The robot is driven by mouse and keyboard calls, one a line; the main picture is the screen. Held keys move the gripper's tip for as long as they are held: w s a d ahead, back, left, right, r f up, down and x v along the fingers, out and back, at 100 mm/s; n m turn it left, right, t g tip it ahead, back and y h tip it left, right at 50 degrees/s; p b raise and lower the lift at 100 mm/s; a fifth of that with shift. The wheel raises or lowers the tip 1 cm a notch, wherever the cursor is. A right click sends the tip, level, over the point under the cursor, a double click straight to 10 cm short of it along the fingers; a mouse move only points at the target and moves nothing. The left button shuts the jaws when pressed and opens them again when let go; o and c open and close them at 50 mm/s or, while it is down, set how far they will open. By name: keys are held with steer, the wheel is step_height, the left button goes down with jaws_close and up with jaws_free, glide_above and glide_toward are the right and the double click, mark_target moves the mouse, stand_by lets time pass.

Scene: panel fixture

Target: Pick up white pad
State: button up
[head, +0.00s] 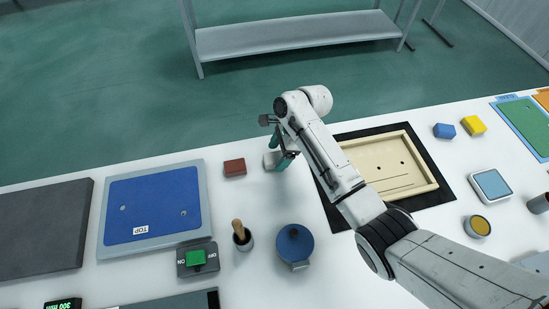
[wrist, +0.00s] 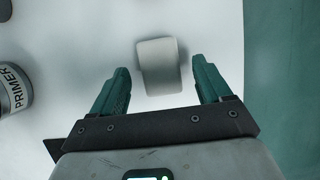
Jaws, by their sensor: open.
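The white pad (wrist: 158,60) is a small pale block with rounded corners, lying on the white tabletop. In the wrist view it lies between and slightly beyond the two teal fingers of my gripper (wrist: 160,72), with a gap on each side. My gripper is open and holds nothing. In the head view my gripper (head: 279,150) is above the table's far side, and the pad (head: 269,161) shows partly behind its fingers. How high the fingers are above the table is hard to tell.
A dark red block (head: 234,167) lies left of the pad. A beige panel tray (head: 420,190) on a black mat is to the right. A blue round-lidded container (head: 294,243) and a brush cup (head: 243,241) stand nearer. A primer can (wrist: 14,88) shows in the wrist view.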

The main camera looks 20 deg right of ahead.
steer(key=shift+a+f, duration=0.25)
steer(key=shift+f, duration=0.4)
steer(key=shift+c, duration=0.3)
steer(key=c, duration=1)
steer(key=shift+w+r, duration=0.1)
